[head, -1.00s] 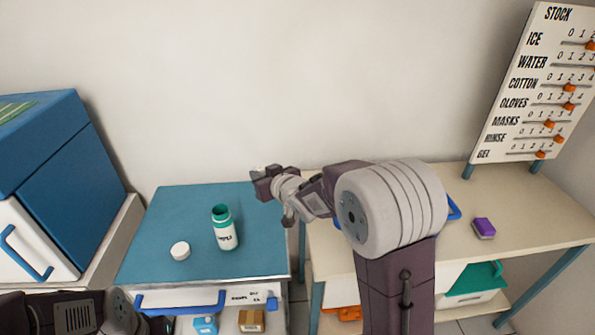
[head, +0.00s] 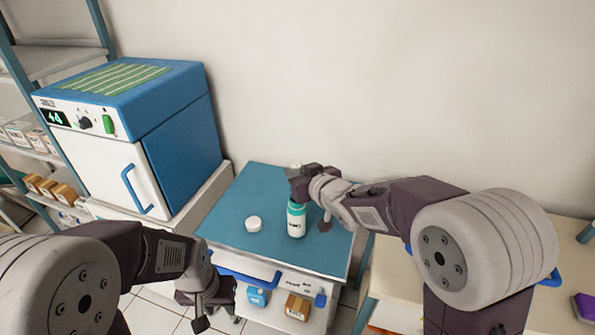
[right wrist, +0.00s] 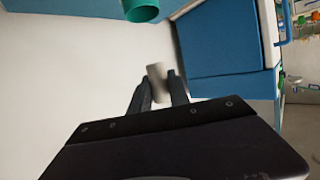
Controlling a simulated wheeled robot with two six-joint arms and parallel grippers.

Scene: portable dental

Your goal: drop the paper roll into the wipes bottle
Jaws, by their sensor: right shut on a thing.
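The wipes bottle (head: 296,221), white with a green neck, stands upright and open on the blue-topped cart (head: 262,190). Its green rim (right wrist: 141,12) shows at the top of the right wrist view. My right gripper (head: 300,180) is behind and above the bottle mouth in the head view. It is shut on the pale paper roll (right wrist: 157,82), which sits between the fingertips in the right wrist view, apart from the bottle rim. A white cap (head: 253,223) lies left of the bottle. My left gripper (head: 208,308) hangs low in front of the cart; its jaw opening is unclear.
A blue and white machine (head: 130,120) with a green-striped top stands left of the cart. A pale table (head: 398,285) stands at right, with a purple block (head: 584,306) on it. Small boxes (head: 297,306) sit below the cart's drawer. The cart top's back left is clear.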

